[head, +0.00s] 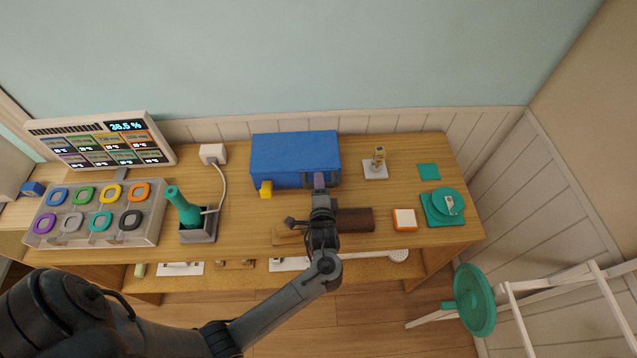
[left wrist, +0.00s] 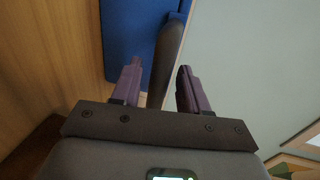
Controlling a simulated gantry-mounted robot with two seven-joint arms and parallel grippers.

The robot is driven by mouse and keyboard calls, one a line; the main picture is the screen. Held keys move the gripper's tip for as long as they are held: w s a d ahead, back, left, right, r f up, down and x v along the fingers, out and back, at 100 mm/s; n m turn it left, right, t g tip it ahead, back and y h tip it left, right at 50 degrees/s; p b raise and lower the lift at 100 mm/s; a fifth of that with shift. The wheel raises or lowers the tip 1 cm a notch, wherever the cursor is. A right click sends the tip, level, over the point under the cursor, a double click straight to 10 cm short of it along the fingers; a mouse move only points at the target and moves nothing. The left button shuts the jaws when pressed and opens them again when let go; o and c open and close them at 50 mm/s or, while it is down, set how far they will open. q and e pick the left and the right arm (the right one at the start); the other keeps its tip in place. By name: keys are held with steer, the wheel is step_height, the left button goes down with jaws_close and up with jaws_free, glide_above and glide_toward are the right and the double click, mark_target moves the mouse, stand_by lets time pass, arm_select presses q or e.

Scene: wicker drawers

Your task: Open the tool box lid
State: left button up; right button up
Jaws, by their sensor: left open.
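The blue tool box (head: 294,150) stands at the back of the wooden desk with its lid down. A yellow latch (head: 266,188) shows at its front left. My left gripper (head: 320,181) is at the box's front, right of the middle. In the left wrist view the left gripper (left wrist: 160,67) is open, with its two purple fingers apart. A dark rounded bar (left wrist: 167,58), which looks like the box's handle, lies between the fingers. The blue box (left wrist: 130,40) is just beyond it. I cannot tell whether either finger touches the bar. My right gripper is not in view.
A green lamp-like thing (head: 184,208) on a grey base and a clear tray of coloured rings (head: 68,224) stand left, below a screen (head: 104,141). An orange-and-white block (head: 404,219) and a green round item (head: 443,206) lie right.

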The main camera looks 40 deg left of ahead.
arm_select(q)
steer(key=shift+w+a+f, duration=0.1)
steer(key=shift+w+a, duration=0.1)
jaws_close()
stand_by(0.4)
